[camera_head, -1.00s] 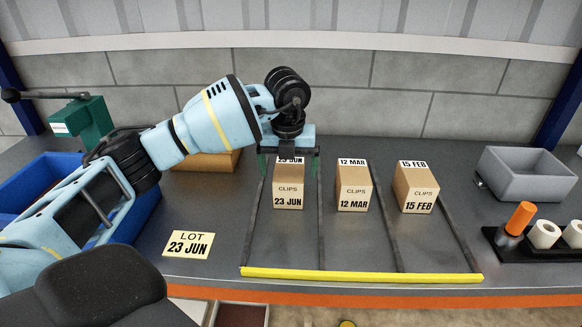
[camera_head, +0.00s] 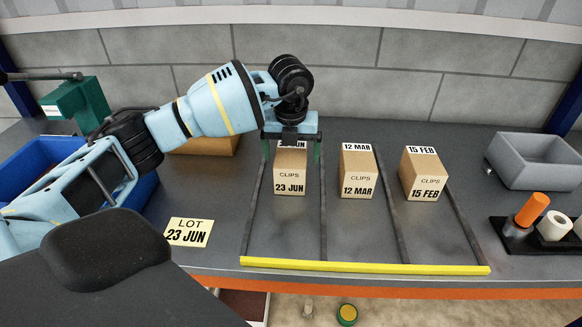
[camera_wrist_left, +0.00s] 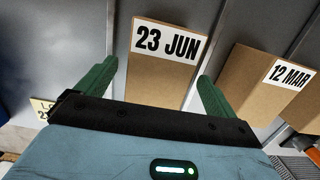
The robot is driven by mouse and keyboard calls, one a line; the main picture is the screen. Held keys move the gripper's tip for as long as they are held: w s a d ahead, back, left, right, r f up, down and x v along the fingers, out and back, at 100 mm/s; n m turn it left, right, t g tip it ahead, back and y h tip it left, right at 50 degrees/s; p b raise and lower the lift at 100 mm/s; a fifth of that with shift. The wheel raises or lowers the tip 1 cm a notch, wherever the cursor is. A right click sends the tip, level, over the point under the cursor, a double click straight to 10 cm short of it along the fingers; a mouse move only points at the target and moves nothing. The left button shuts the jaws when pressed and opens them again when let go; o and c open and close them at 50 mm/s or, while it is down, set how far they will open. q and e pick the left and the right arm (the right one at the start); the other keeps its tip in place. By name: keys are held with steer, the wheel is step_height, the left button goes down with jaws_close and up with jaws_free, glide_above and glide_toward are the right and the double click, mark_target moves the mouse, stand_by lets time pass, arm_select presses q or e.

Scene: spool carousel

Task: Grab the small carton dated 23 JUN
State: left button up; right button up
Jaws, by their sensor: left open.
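The small carton dated 23 JUN (camera_head: 290,175) stands in the left lane of the rack on the bench, its label facing front. Its top also shows in the left wrist view (camera_wrist_left: 163,75). My left gripper (camera_head: 291,150) is at the back of this carton, with its green fingers spread on either side. In the left wrist view the fingers (camera_wrist_left: 155,85) are apart, with the carton between them and a gap on each side. The fingertips' depth beside the carton is hard to tell. My right gripper is not in view.
Cartons dated 12 MAR (camera_head: 356,176) and 15 FEB (camera_head: 422,178) stand in the lanes to the right. A yellow strip (camera_head: 365,266) edges the rack's front. A LOT 23 JUN card (camera_head: 188,232) lies left. A grey bin (camera_head: 540,165) stands at right.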

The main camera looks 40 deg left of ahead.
arm_select(q)
step_height(320, 180, down, 5)
steer(key=shift+w+a+r, duration=0.1)
steer(key=shift+w+a, duration=0.05)
steer(key=shift+c, duration=0.3)
steer(key=c, duration=1.3)
steer(key=shift+r, duration=0.15)
